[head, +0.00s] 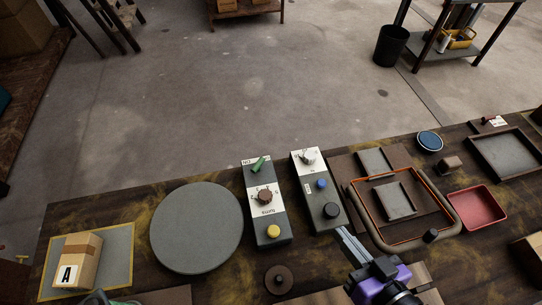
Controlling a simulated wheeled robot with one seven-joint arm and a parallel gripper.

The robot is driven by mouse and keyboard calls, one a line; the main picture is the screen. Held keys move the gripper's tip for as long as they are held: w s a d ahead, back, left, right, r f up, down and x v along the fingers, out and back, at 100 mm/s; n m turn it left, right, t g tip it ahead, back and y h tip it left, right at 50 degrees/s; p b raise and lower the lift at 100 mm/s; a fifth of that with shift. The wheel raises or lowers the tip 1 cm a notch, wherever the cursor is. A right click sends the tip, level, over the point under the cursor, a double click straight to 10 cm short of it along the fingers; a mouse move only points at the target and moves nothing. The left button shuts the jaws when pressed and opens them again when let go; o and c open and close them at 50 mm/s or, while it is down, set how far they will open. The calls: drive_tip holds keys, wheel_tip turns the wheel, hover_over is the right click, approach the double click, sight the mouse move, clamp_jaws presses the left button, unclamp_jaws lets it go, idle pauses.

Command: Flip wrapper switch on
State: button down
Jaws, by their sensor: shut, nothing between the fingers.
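Two control boxes stand side by side on the bench; which one is the wrapper's cannot be told from their small labels. The left box (282,217) has a tilted green lever (258,164) at its far end, a brown knob (264,197) and a yellow button (273,231). The right box (310,188) has a pale knob (308,157), a blue button (321,184) and a black knob (331,210). My gripper (340,231), with a purple body, is shut and empty; its tip is just in front of the right box's near end. Contact cannot be told.
A round grey disc (196,228) lies left of the boxes. A carton marked A (78,260) sits on a mat at far left. Right are an orange-edged frame (440,238), a red tray (477,208) and a blue round dish (430,141). A small brown disc (278,279) lies in front.

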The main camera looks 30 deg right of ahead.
sight(263, 161)
drive_tip(key=w+d+m, duration=0.1)
drive_tip(key=w, duration=0.1)
drive_tip(key=w+d+m+p, duration=0.1)
drive_tip(key=w, duration=0.1)
drive_tip(key=w+d+m, duration=0.1)
drive_tip(key=w, duration=0.1)
drive_tip(key=shift+d+f+g+p, duration=0.2)
drive_tip(key=shift+g+p, duration=0.1)
drive_tip(key=shift+p, duration=0.1)
drive_tip(key=w+d+m+p, duration=0.1)
drive_tip(key=w, duration=0.2)
drive_tip(key=w+d+r+m+y+p, duration=0.1)
drive_tip(key=w+m, duration=0.1)
drive_tip(key=w, duration=0.1)
drive_tip(key=w+d+r+m+g+y+p, duration=0.1)
drive_tip(key=w+d, duration=0.1)
drive_tip(key=w, duration=0.2)
drive_tip(key=shift+r, duration=0.1)
drive_tip(key=a+y, duration=0.1)
drive_tip(key=a+g+y, duration=0.1)
drive_tip(key=y, duration=0.1)
drive_tip(key=a+m+y+p, duration=0.1)
drive_tip(key=shift+w+a+r+g+y, duration=0.25)
drive_tip(key=shift+w+r+g+y, duration=0.05)
drive_tip(key=shift+w+r+g, duration=0.1)
drive_tip(key=p+x, duration=0.1)
drive_tip(key=x, duration=1.3)
